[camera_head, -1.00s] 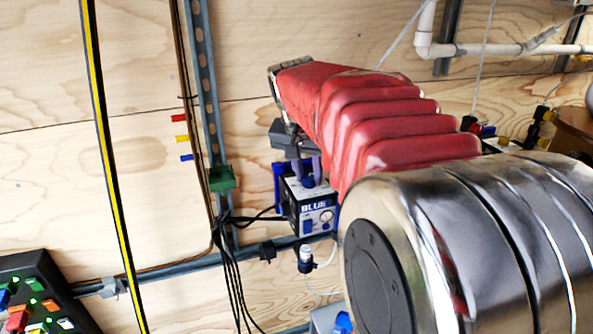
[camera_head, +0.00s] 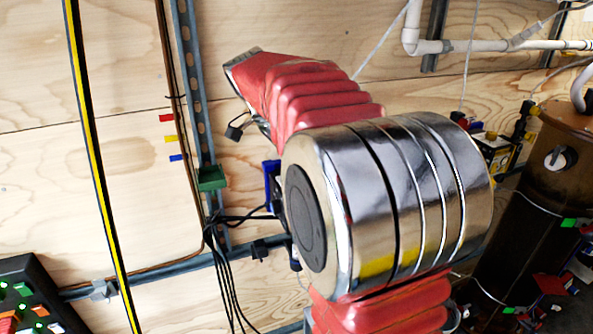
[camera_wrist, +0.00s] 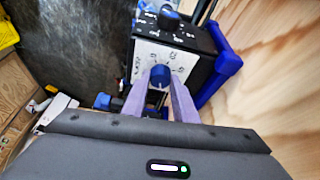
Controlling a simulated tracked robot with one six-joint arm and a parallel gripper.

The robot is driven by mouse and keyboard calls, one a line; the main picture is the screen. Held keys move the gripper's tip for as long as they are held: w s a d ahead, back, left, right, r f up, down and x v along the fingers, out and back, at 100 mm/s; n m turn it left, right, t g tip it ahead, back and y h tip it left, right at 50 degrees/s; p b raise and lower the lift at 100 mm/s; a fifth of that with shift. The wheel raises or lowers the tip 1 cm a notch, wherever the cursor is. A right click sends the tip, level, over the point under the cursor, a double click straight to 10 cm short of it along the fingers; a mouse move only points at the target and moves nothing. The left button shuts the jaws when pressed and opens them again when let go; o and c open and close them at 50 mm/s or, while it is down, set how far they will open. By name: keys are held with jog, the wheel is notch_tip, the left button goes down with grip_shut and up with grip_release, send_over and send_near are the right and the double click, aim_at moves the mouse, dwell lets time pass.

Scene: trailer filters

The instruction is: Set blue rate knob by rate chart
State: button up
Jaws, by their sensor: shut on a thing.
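In the wrist view, the blue knob (camera_wrist: 160,76) sits on the white, marked face (camera_wrist: 181,61) of a black box (camera_wrist: 196,40). My gripper (camera_wrist: 160,84) has its two purple fingers shut on the knob, one on each side. A second dark blue knob (camera_wrist: 168,18) with white markings shows on the box's other face. In the head view, my arm hides the box and my fingers; only part of the blue bracket (camera_head: 271,176) beside it shows. No rate chart can be made out.
A green block (camera_head: 212,178) and black cables (camera_head: 228,268) are on the metal rail left of my arm. A black panel with coloured switches (camera_head: 35,290) is at lower left.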

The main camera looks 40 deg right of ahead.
jog(key=shift+w+a+m, duration=0.1)
jog(key=shift+m, duration=0.3)
jog(key=o, duration=1)
jog(key=shift+o, duration=0.2)
jog(key=v, duration=1.3)
jog(key=shift+w+r, duration=0.2)
jog(key=shift+r, duration=0.2)
